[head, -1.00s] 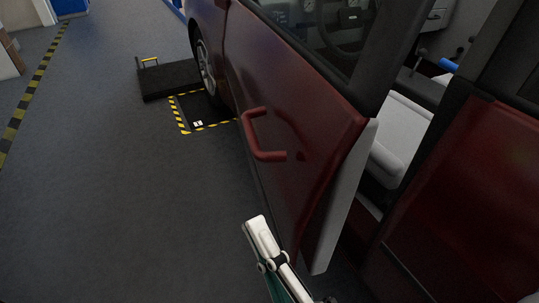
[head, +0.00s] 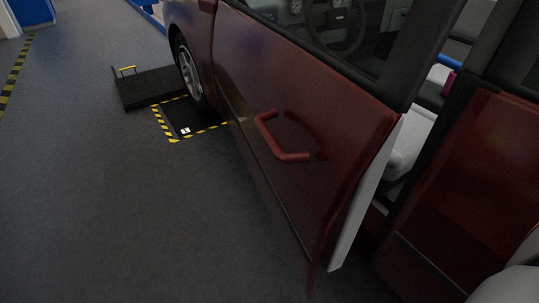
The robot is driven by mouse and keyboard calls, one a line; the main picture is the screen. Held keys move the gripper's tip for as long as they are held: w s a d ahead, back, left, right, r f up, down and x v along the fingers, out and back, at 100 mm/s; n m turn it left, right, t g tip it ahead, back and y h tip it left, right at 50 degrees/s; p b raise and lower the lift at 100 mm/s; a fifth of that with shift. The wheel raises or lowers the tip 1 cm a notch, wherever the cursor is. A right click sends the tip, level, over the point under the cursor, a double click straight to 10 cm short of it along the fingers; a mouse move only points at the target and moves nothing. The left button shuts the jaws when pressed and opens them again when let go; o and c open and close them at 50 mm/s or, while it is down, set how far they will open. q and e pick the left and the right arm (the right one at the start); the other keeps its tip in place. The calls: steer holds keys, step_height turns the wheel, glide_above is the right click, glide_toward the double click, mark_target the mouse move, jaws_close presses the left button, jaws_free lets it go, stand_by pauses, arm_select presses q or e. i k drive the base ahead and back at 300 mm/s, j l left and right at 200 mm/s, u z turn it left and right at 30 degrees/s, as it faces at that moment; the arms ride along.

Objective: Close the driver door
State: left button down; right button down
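The dark red driver door (head: 300,110) stands partly open on the car, with its pale rear edge (head: 365,200) turned out from the body. A red C-shaped handle (head: 276,143) sticks out from the door's outer face. Through the gap behind the door edge, part of a light seat (head: 408,148) shows. Neither gripper is in the head view. A pale rounded shape (head: 510,285) at the lower right corner is cut off, and I cannot tell what it is.
The red rear body panel (head: 475,180) of the car stands right of the gap. A black platform (head: 155,87) with a yellow handle and a yellow-black marked floor area (head: 190,122) lie by the front wheel (head: 187,72). The grey floor at left is clear.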

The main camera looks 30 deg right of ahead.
mark_target(316, 137)
steer(key=j+z, duration=0.2)
steer(key=z, duration=0.25)
steer(key=i+j+z, duration=0.1)
steer(key=z, duration=0.4)
steer(key=k+j, duration=0.05)
steer(key=j, duration=0.05)
